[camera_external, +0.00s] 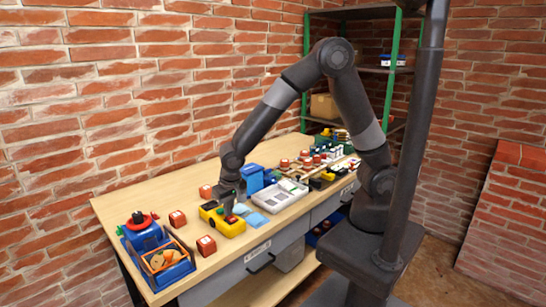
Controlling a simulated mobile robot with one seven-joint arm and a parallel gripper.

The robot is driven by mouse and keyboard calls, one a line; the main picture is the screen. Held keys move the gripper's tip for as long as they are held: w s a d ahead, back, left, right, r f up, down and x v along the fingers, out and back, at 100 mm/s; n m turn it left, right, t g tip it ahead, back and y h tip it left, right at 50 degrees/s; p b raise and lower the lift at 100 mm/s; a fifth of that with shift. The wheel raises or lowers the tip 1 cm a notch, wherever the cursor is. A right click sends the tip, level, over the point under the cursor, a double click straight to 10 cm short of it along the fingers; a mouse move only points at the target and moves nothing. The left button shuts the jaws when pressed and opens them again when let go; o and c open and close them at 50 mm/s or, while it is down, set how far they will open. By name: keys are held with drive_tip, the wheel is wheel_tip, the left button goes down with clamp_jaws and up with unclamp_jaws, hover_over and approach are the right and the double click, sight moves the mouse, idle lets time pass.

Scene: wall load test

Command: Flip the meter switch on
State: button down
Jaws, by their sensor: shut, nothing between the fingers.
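A yellow box-shaped device (233,229), which looks like the meter, sits on the wooden workbench near its front edge. It has dark parts and a small red spot on top. My gripper (228,213) is shut and empty, pointing down at the top of the yellow device. My gripper covers part of the device, so I cannot tell whether the fingers touch it or which way its switch is set.
A blue crate (175,276) stands at the bench's left end. Small red-brown blocks (206,244) lie nearby. To the right are a blue container (252,178), a pale tray (283,196) and many small parts. Bare wooden bench top (125,206) shows at the back left.

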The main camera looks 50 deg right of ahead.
idle(0.3)
drive_tip(key=shift+w+f+g, duration=0.15)
drive_tip(key=shift+f+g, duration=0.1)
drive_tip(key=shift+g, duration=0.05)
drive_tip(key=shift+s, duration=0.2)
drive_tip(key=shift+s+r, duration=0.2)
drive_tip(key=shift+s, duration=0.45)
drive_tip(key=shift+r, duration=0.15)
wheel_tip(320, 180, up, 14)
drive_tip(key=s, duration=0.2)
drive_tip(key=shift+s+f, duration=0.25)
drive_tip(key=shift+s, duration=0.05)
